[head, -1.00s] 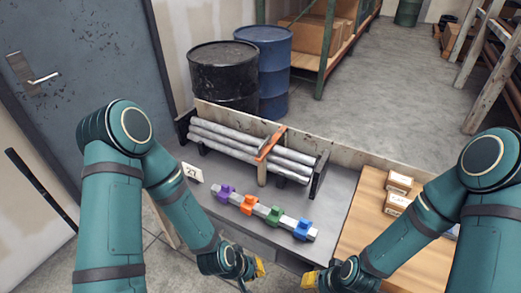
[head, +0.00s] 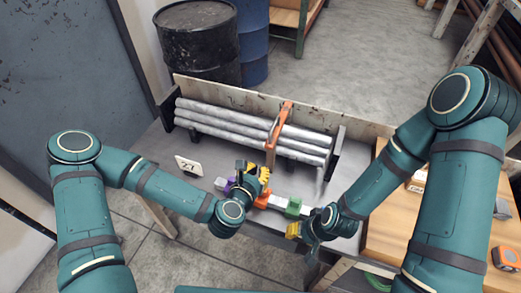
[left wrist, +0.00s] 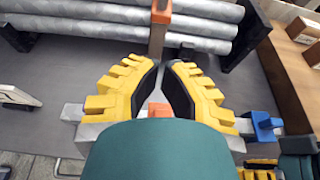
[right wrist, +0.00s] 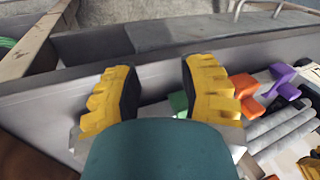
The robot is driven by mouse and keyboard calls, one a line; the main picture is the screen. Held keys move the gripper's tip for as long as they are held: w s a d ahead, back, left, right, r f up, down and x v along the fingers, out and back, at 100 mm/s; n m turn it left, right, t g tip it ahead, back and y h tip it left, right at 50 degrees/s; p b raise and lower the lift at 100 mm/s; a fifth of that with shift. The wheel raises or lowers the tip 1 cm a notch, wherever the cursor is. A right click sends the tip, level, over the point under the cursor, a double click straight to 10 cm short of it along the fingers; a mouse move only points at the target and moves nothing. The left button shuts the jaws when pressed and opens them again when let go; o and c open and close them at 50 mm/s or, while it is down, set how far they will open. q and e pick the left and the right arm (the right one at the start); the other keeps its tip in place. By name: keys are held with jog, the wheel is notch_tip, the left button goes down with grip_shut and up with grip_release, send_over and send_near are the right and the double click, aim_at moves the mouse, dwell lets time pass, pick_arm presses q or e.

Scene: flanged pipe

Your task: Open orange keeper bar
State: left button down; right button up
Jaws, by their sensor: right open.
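The orange keeper bar (head: 281,122) lies across the front of the stacked grey pipes (head: 220,124). It also shows at the top of the left wrist view (left wrist: 161,16). My left gripper (head: 262,174) is over the bench, in front of and below the bar and apart from it. Its fingertips (left wrist: 163,63) are close together with a narrow gap and nothing seen held. My right gripper (head: 294,230) is low at the bench's front edge, near the right end of the clamp bar. In the right wrist view its fingers (right wrist: 158,62) are wide apart and empty.
A grey bar with purple (head: 229,183), orange and green (head: 293,206) clamps lies in front of the pipes, partly hidden by my grippers. A blue clamp (left wrist: 263,126) is at its right end. A white card (head: 189,165) stands left. A wooden table (head: 385,235) is at right.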

pick_arm(q)
jog(key=b+x, duration=0.1)
jog(key=x, duration=0.8)
jog(key=shift+w+d+f, duration=0.15)
jog(key=shift+w+d, duration=0.05)
jog(key=shift+w, duration=0.15)
